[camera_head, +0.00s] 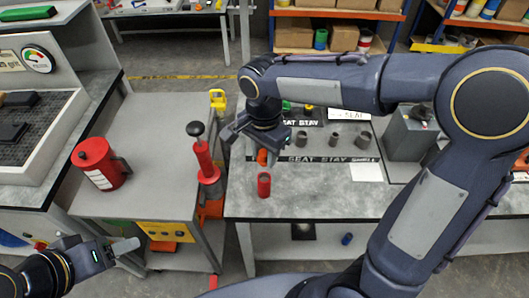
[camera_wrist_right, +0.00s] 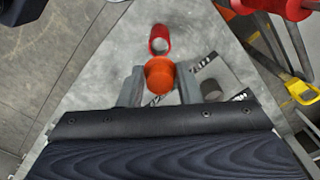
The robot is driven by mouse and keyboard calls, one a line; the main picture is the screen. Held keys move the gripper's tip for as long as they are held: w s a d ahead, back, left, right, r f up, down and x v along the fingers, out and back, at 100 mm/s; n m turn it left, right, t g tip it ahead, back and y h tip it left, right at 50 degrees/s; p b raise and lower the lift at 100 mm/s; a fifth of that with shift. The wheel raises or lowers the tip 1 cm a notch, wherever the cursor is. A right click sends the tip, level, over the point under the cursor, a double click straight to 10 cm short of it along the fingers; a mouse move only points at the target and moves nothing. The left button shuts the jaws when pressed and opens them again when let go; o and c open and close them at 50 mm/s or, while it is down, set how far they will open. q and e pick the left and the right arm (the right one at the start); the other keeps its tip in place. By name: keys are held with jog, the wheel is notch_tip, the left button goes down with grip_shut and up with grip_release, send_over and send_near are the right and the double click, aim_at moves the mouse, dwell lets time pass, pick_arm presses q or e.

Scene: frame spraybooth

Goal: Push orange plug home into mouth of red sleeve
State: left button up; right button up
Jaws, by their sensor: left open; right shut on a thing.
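The red sleeve (camera_head: 264,185) stands upright on the grey bench top, its open mouth facing up. It also shows in the right wrist view (camera_wrist_right: 159,40), just beyond the plug. My right gripper (camera_head: 261,150) is shut on the orange plug (camera_head: 262,157). In the right wrist view the plug (camera_wrist_right: 159,75) sits between the two fingers. The plug is apart from the sleeve, held behind and above it in the head view. My left gripper (camera_head: 112,248) is open and empty at the lower left, far from the sleeve.
Several grey cylinders (camera_head: 335,140) stand behind on the bench (camera_head: 310,200), near black "SEAT STAY" strips. A grey block (camera_head: 410,135) is at right. Left of the bench, a cart (camera_head: 145,190) carries a red can (camera_head: 95,163) and a red plunger tool (camera_head: 205,160).

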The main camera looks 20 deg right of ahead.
aim_at(264, 165)
jog(key=shift+f+b, duration=1.95)
jog(key=shift+f, duration=0.45)
jog(key=shift+f+b, duration=0.85)
jog(key=shift+f, duration=0.35)
jog(key=o, duration=1)
jog(key=shift+r, duration=0.15)
notch_tip(264, 165, up, 8)
jog(key=shift+f, duration=0.2)
